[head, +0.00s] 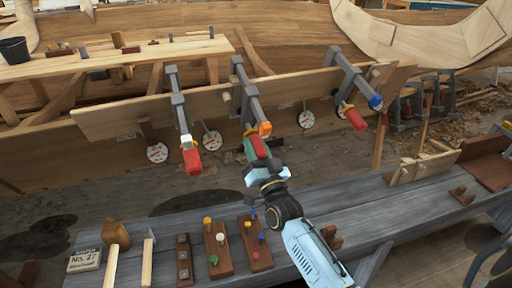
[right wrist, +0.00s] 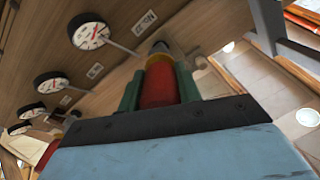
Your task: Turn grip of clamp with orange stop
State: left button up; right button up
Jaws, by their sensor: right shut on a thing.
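The clamp with the orange stop (head: 265,129) is the middle one of three grey bar clamps on the plank. Its red grip (head: 258,146) points down toward me. My right gripper (head: 255,158) reaches up from below and is shut on this grip. In the right wrist view, the green fingers stand on both sides of the red grip (right wrist: 158,84), with a yellow collar beyond it. The grip's lower end is hidden by the gripper. My left gripper is not in view.
The clamp with a white stop (head: 187,141) is to the left, the clamp with a blue stop (head: 375,102) to the right. Round dial gauges (head: 306,119) hang along the plank (head: 120,117). A bench (head: 350,205) with mallets (head: 116,236) and peg blocks (head: 217,245) lies below.

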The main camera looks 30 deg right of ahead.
jog(key=o, duration=1)
jog(key=shift+s+a+f, duration=0.1)
jog(key=shift+s+f, duration=0.15)
jog(key=shift+s, duration=0.25)
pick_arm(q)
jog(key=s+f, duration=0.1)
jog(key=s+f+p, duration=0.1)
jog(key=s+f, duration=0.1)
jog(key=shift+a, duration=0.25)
pick_arm(e)
jog(key=v, duration=1.2)
jog(key=shift+s, duration=0.15)
